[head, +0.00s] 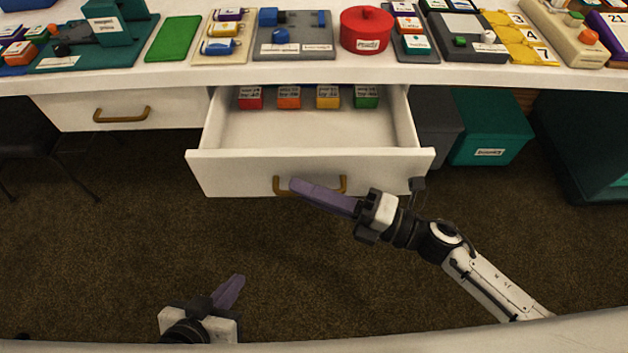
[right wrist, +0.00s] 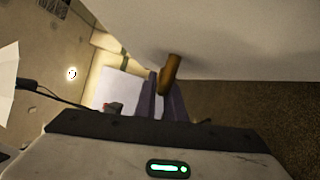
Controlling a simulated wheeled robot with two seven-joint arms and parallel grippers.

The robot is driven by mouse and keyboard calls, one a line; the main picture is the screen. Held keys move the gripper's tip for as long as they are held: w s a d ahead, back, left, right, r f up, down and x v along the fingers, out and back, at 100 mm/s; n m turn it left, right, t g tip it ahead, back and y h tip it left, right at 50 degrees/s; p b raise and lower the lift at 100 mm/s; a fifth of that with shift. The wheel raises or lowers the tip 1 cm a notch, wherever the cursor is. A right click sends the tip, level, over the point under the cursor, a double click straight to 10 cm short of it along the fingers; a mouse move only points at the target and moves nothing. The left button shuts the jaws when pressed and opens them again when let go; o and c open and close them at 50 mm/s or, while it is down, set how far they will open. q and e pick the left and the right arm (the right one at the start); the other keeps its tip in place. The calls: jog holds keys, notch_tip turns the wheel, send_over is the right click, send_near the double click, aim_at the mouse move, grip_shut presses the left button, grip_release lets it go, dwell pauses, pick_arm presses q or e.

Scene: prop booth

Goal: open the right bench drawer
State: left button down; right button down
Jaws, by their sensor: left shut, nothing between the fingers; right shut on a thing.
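The right bench drawer (head: 310,172) is pulled out from under the bench, and its inside shows in the head view. Several small labelled blocks, red, orange, yellow and green (head: 366,97), stand at its back. My right gripper (head: 296,186) is shut on the drawer's brass handle (head: 338,183). In the right wrist view the purple fingers (right wrist: 162,100) are at the handle (right wrist: 171,68). My left gripper (head: 238,280) is shut and empty, low in the head view, well in front of the drawer and apart from it.
The left bench drawer (head: 122,112) is closed. The bench top (head: 190,76) carries several labelled props, including a red round tin (head: 366,30). A teal bin (head: 492,128) and a grey bin (head: 436,122) stand under the bench at right. Brown carpet lies clear in front.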

jog(key=c, duration=1.8)
grip_release()
jog(key=shift+c, duration=0.2)
jog(key=shift+d, duration=0.1)
jog(key=v, duration=1)
jog(key=shift+s, duration=0.2)
